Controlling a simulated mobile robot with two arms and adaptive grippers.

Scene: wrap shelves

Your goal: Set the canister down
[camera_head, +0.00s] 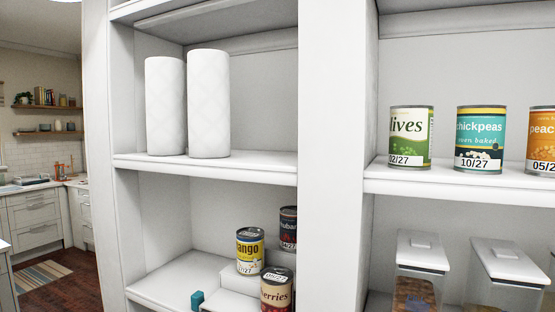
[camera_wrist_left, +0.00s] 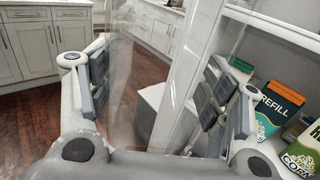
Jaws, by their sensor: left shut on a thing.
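In the left wrist view my left gripper (camera_wrist_left: 155,85) is shut on a clear canister (camera_wrist_left: 128,95). The canister is see-through, so the floor and cabinets show through it. The grey finger pads are on its left and right sides. Its contents cannot be made out. Neither gripper shows in the head view, and my right gripper is not in view.
Two clear, white-lidded containers, left (camera_head: 420,270) and right (camera_head: 505,270), stand at lower right. Cans, including chickpeas (camera_head: 481,140), line the shelf above. White rolls (camera_head: 208,105) stand upper left. A refill box (camera_wrist_left: 277,108) is beside my gripper, on a shelf.

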